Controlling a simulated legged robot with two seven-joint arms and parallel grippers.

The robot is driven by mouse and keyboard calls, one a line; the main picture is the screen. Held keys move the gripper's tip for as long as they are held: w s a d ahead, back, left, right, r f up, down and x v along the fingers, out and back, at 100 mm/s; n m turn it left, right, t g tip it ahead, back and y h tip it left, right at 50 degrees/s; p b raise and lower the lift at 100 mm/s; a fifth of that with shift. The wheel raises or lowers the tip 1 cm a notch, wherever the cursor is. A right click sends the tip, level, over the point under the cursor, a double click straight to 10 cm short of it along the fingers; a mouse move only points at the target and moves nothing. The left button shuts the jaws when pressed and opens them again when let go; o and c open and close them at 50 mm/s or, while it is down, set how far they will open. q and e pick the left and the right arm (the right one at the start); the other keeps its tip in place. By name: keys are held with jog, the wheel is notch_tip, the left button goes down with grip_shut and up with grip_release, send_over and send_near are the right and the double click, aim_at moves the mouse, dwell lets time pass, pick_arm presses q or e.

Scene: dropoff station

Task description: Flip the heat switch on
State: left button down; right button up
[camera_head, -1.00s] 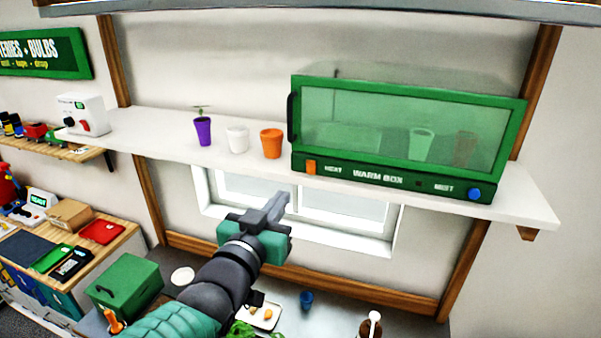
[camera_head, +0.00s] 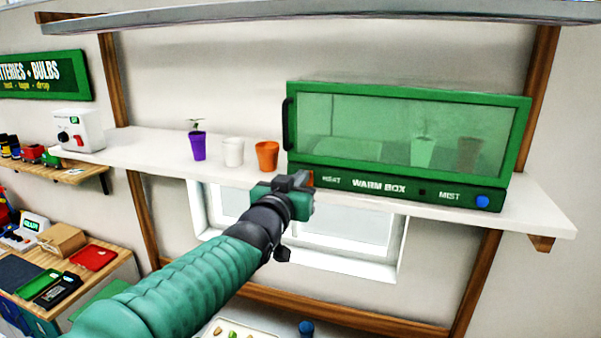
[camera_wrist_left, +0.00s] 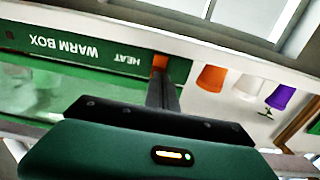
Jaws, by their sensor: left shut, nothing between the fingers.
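The green warm box (camera_head: 400,150) stands on the white shelf with its glass door shut. Its front strip carries an orange heat switch (camera_head: 309,178) at the left end, partly hidden by my gripper in the head view. The switch also shows in the left wrist view (camera_wrist_left: 160,62), next to the word HEAT. My left gripper (camera_head: 303,181) is shut and empty, with its fingertips at the switch. In the left wrist view the fingers (camera_wrist_left: 162,88) reach up to the switch's edge; I cannot tell whether they touch it. My right gripper is not in view.
Purple (camera_head: 198,147), white (camera_head: 233,151) and orange (camera_head: 267,155) pots stand on the shelf (camera_head: 155,150) left of the box. A blue knob (camera_head: 483,201) sits at the strip's right end by MIST. A window (camera_head: 345,230) lies below the shelf.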

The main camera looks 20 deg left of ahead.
pick_arm(q)
jog(key=shift+w+d+r+b, duration=0.15)
jog(key=shift+w+b, duration=0.15)
dwell(0.5)
jog(key=shift+d+r, duration=0.1)
